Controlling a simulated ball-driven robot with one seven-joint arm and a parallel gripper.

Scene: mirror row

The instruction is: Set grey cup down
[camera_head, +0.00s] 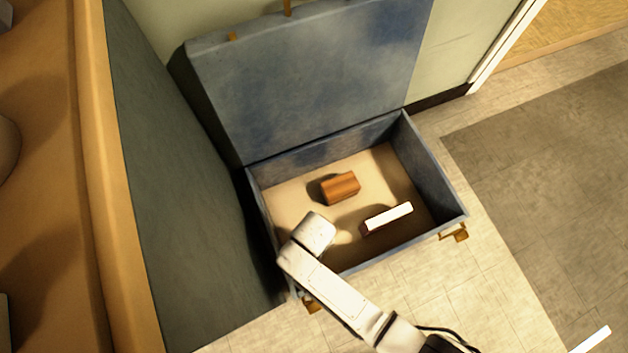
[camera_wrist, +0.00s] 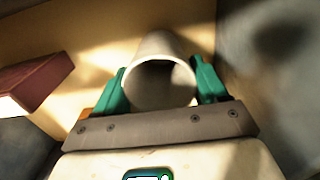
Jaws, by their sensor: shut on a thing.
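The grey cup (camera_wrist: 158,46) is between the green fingers of my gripper (camera_wrist: 160,82) in the wrist view, its round open mouth facing the camera. My gripper is shut on it, one finger on each side. The cup is inside the open blue-grey case (camera_head: 437,228), over its tan floor. Whether the cup's far end touches the floor cannot be told. In the head view my arm reaches in over the case's near wall at the left, and its end hides most of the gripper and cup.
A brown wooden block (camera_head: 341,188) lies mid-case. A dark red and white block (camera_head: 387,218) lies right of my arm; it also shows at left in the wrist view (camera_wrist: 34,82). The raised lid (camera_head: 310,75) stands behind. Bare floor shows near the back left and right.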

